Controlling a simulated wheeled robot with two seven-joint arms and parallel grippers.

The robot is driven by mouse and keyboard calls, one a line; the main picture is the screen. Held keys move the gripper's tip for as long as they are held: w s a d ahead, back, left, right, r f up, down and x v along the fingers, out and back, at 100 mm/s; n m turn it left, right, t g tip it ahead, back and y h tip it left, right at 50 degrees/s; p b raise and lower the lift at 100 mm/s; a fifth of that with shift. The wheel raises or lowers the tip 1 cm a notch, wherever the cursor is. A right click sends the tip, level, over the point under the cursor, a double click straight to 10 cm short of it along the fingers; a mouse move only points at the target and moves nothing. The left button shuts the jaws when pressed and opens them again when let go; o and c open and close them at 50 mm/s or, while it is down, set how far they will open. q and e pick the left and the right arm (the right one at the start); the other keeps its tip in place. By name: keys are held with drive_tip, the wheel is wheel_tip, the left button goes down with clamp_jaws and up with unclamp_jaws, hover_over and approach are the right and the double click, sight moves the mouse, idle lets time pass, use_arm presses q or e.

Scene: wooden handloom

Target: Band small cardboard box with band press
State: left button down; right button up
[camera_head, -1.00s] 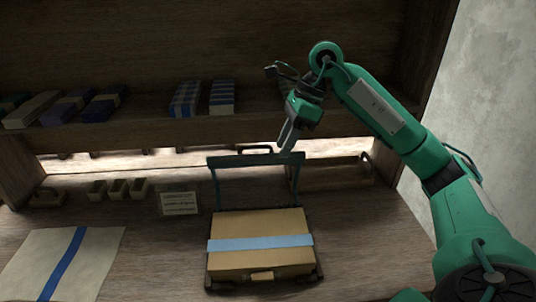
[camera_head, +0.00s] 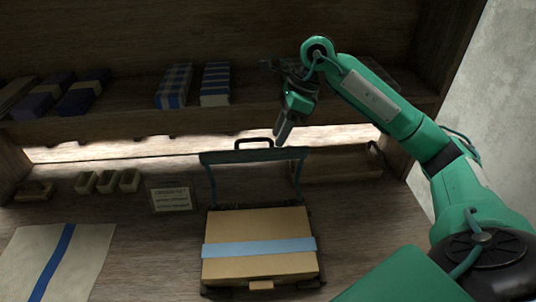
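The small cardboard box (camera_head: 258,222) is tan and sits flat in the band press at the front middle. A light blue band (camera_head: 259,247) lies across its top from side to side. The press's green frame (camera_head: 252,156) stands raised behind the box, with a dark handle (camera_head: 254,143) on its top bar. My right gripper (camera_head: 281,138) points down just behind and above the right part of the bar, near the handle. Its fingers look close together, but the angle hides whether there is a gap. My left gripper is not in view.
Folded striped cloths (camera_head: 173,86) lie on the shelf (camera_head: 140,120) at the back. Small wooden blocks (camera_head: 108,181) and a written card (camera_head: 171,197) stand left of the press. A cloth with a blue stripe (camera_head: 55,262) lies front left. A wooden tray (camera_head: 335,165) is behind right.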

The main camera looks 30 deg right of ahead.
sight(268, 158)
drive_tip(key=p+x, duration=0.1)
drive_tip(key=x, duration=0.7)
drive_tip(key=shift+w+f+p, duration=0.1)
drive_tip(key=shift+f+p, duration=0.2)
drive_tip(key=shift+p, duration=0.1)
clamp_jaws()
idle(0.8)
unclamp_jaws()
